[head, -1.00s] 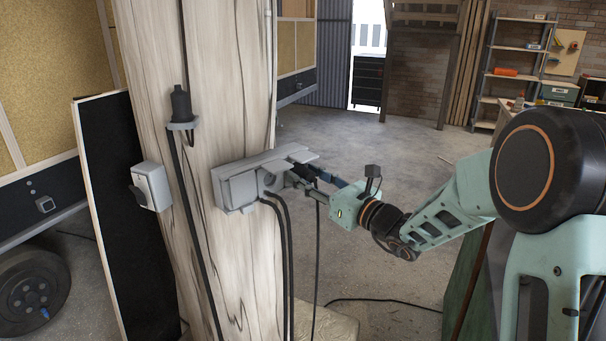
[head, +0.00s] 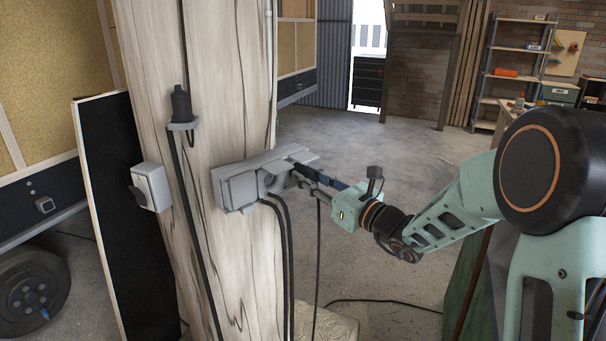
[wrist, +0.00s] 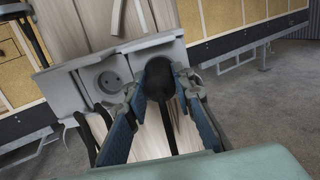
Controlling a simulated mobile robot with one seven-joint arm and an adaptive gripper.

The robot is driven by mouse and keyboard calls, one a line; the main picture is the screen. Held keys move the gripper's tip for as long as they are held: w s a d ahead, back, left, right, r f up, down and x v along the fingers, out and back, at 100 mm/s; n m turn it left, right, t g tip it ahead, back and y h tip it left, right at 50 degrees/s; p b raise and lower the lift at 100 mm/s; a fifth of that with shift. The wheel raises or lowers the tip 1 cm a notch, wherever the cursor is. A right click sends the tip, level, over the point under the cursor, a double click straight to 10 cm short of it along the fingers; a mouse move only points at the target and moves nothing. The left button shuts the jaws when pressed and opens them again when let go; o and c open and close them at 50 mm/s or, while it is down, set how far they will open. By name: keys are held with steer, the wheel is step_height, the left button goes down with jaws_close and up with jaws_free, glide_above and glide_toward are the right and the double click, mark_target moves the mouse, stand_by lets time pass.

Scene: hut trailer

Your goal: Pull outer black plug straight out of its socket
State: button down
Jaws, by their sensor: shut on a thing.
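The grey socket box (head: 238,188) is fixed to the wooden post. In the wrist view the box (wrist: 68,97) shows an open round socket (wrist: 107,81) to the left of the black plug. The outer black plug (wrist: 159,77) is at the right end of the box, its cable hanging down. My gripper (wrist: 160,88) is shut on this plug, one blue-grey finger on each side. In the head view my gripper (head: 297,178) reaches the box's right end from the right, and its fingers largely hide the plug. I cannot tell how deep the plug sits.
Two black cables (head: 284,240) hang from the box. A black plug (head: 181,103) sits in a grey holder higher on the post (head: 226,85). A grey switch box (head: 151,187) is on the left. The floor right of the post is open.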

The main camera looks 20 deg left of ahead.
mark_target(316, 181)
steer(key=shift+b+v, duration=0.4)
steer(key=shift+v, duration=2.9)
steer(key=v, duration=0.6)
steer(key=shift+r, duration=0.1)
